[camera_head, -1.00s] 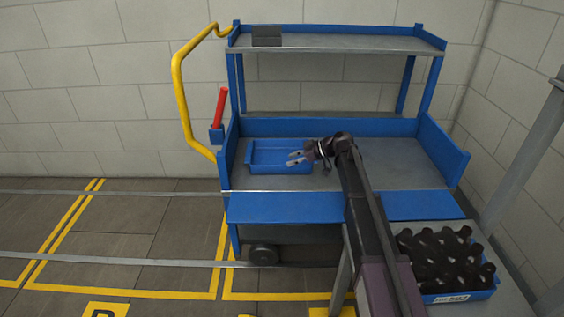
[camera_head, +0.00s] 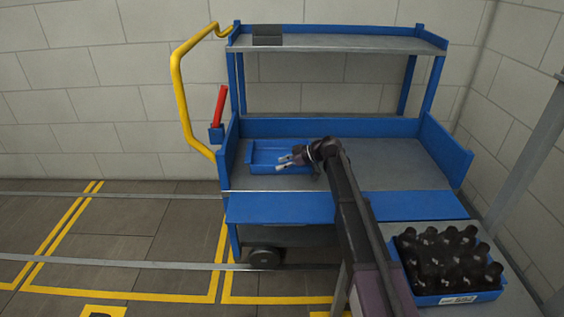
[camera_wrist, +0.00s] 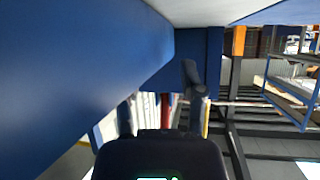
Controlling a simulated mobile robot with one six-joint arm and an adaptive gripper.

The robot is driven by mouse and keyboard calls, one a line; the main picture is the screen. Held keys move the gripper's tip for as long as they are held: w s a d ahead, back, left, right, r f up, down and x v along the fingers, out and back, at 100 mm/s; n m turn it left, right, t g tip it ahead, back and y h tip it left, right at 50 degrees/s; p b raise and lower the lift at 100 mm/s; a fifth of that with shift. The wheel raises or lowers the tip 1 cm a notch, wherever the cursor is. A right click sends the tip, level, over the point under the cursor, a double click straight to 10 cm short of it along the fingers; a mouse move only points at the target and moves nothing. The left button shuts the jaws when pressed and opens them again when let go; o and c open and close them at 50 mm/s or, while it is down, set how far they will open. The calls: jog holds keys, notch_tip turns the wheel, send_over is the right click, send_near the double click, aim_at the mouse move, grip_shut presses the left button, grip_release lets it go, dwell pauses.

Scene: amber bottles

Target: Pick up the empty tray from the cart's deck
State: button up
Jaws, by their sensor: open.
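The empty blue tray (camera_head: 264,157) lies on the left part of the grey deck (camera_head: 400,172) of the blue cart. My gripper and arm hide the tray's right end. In the wrist view, the dark fingers (camera_wrist: 158,100) are spread with nothing clearly between them. A large blue surface (camera_wrist: 80,70) fills the left there; I cannot tell which part it is.
The cart has raised blue side panels (camera_head: 447,148), an upper shelf (camera_head: 340,43) with a dark box (camera_head: 267,35), and a yellow handle (camera_head: 178,95). A blue crate (camera_head: 460,298) of dark bottles stands at the lower right. The deck's right half is clear.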

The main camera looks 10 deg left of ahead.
jog(key=shift+a+f, duration=0.15)
jog(key=shift+a, duration=0.2)
dwell(0.3)
grip_shut()
